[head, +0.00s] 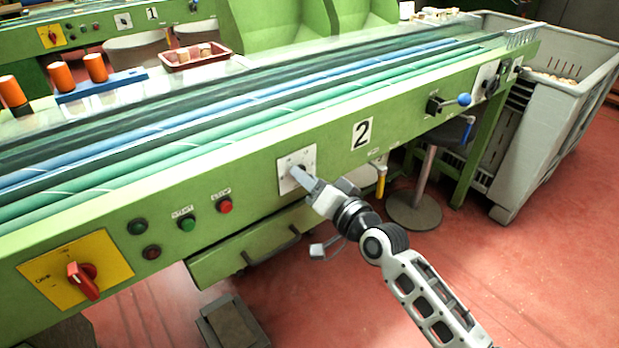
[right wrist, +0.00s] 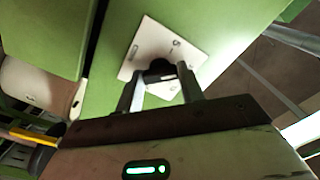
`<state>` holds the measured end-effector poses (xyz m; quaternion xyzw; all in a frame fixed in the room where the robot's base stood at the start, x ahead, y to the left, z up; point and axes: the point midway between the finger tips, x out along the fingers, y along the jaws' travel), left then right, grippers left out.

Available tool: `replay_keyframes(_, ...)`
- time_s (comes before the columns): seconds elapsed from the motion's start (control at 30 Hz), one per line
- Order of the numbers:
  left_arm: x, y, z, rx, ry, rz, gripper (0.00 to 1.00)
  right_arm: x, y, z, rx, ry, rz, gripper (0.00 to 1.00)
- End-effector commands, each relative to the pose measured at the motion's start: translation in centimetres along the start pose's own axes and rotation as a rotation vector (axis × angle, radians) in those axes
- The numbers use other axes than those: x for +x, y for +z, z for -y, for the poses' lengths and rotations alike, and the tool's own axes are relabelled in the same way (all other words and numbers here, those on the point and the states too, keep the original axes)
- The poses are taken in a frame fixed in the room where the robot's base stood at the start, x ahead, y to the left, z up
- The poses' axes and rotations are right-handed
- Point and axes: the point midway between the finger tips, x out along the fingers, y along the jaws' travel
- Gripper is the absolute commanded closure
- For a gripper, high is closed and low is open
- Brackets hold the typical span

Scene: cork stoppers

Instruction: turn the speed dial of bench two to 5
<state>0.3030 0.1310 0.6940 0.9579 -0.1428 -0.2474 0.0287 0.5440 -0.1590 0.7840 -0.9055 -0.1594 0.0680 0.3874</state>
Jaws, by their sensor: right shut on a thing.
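The speed dial of bench two is a dark knob (right wrist: 160,70) on a white square plate (head: 297,166) set in the green front rail, left of the black number 2 sign (head: 362,134). My right gripper (head: 296,175) reaches the plate from the lower right and hides most of the dial in the head view. In the right wrist view its two fingers (right wrist: 160,90) stand on either side of the knob and are shut on it. The plate also shows there behind the knob (right wrist: 188,53). The dial's setting cannot be read. My left gripper is not in view.
Left on the rail are a green button (head: 187,224), a red button (head: 225,206) and a red rotary switch (head: 83,280) on a yellow plate. Right are a blue-knobbed lever (head: 464,100), a stool (head: 414,209) and a grey bin (head: 546,120). A green drawer (head: 250,250) hangs below.

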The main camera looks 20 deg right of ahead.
Motion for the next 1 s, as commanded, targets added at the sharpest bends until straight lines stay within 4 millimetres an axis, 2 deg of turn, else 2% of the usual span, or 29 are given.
replay_keyframes(0.6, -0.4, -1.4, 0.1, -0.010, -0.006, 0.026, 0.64, 0.0, -0.1, 0.0, -0.564, 0.001, 0.004, 0.85)
replay_keyframes(1.0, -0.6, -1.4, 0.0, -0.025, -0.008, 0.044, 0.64, 0.0, 0.0, -0.1, -0.779, 0.001, 0.003, 0.85)
